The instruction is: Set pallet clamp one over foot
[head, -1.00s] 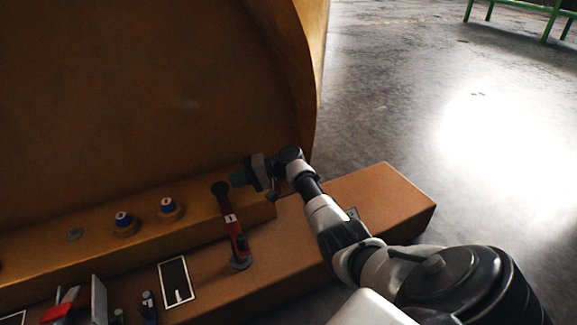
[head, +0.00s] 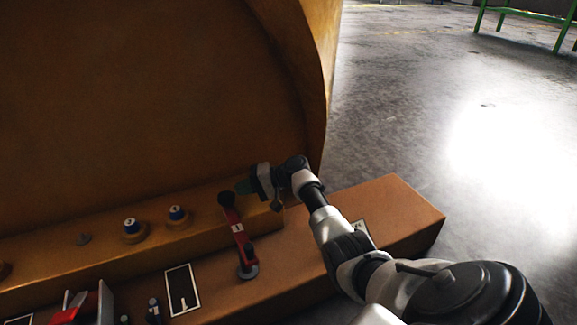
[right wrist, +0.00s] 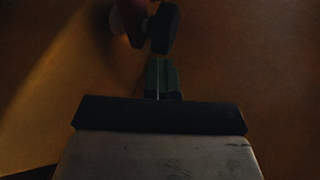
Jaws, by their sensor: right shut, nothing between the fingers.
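Pallet clamp one, a red bar (head: 238,230), spans from a grey round base (head: 248,271) on the lower beam to a black round end (head: 227,199) at the raised orange foot ledge (head: 205,207). I cannot tell whether the black end presses on the ledge. My right gripper (head: 243,187) is shut and empty, its green fingertips just right of the black end. In the dark right wrist view, the shut green fingers (right wrist: 161,75) point at the black end (right wrist: 163,29), very close; contact is unclear. My left gripper is not in view.
A black panel with a white border (head: 182,289) lies on the lower beam (head: 400,215). Red and grey parts (head: 75,308) stand at the lower left. The large casting wall rises behind; open floor lies right.

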